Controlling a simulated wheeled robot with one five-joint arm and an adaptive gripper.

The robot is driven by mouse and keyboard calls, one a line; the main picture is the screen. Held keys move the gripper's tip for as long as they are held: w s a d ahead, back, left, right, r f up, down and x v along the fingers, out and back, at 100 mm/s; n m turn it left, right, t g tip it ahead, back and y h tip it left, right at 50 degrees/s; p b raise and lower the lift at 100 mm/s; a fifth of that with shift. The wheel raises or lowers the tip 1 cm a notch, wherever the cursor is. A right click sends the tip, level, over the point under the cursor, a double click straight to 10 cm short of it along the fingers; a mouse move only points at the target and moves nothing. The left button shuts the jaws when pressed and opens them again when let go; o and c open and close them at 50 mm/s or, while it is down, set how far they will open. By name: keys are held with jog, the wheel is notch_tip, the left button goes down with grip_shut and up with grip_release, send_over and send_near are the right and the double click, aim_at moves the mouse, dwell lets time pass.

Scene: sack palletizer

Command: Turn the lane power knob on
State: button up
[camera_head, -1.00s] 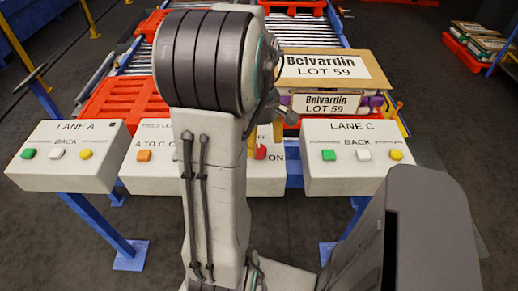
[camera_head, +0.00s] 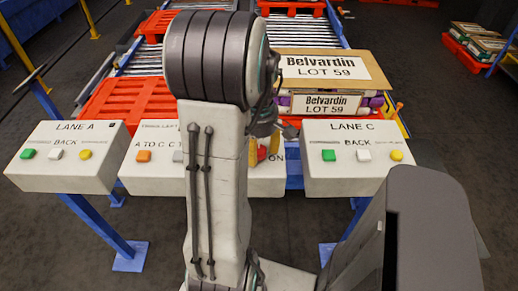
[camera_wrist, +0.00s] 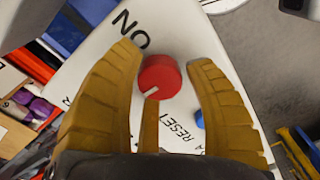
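The red round knob (camera_wrist: 160,72) shows in the wrist view on a white panel (camera_wrist: 101,42). Its white mark points toward the lower left of that view, not toward the printed ON at upper left. My gripper (camera_wrist: 168,66) is open, with yellow fingers on both sides of the knob and visible gaps to each. Another yellow strip, seemingly a finger, lies just below the knob; whether it touches is unclear. In the head view the knob (camera_head: 262,153) shows small between the yellow fingers, left of ON. My arm hides much of the middle panel.
A blue button (camera_wrist: 199,119) lies beside RESET in the wrist view. The Lane A box (camera_head: 68,172) and Lane C box (camera_head: 360,172) flank the middle panel. Behind stand an orange pallet (camera_head: 130,102) and stacked Belvardin sacks (camera_head: 325,68).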

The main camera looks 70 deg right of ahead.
jog(key=c, duration=0.8)
jog(key=shift+m, duration=0.3)
jog(key=m, duration=0.3)
jog(key=shift+f+m, duration=0.1)
jog(key=shift+m, duration=0.2)
jog(key=m+b, duration=0.1)
jog(key=m, duration=0.3)
jog(key=shift+m, duration=0.3)
jog(key=m, duration=0.4)
jog(key=shift+a+m, duration=0.1)
jog(key=shift+m, duration=2.4)
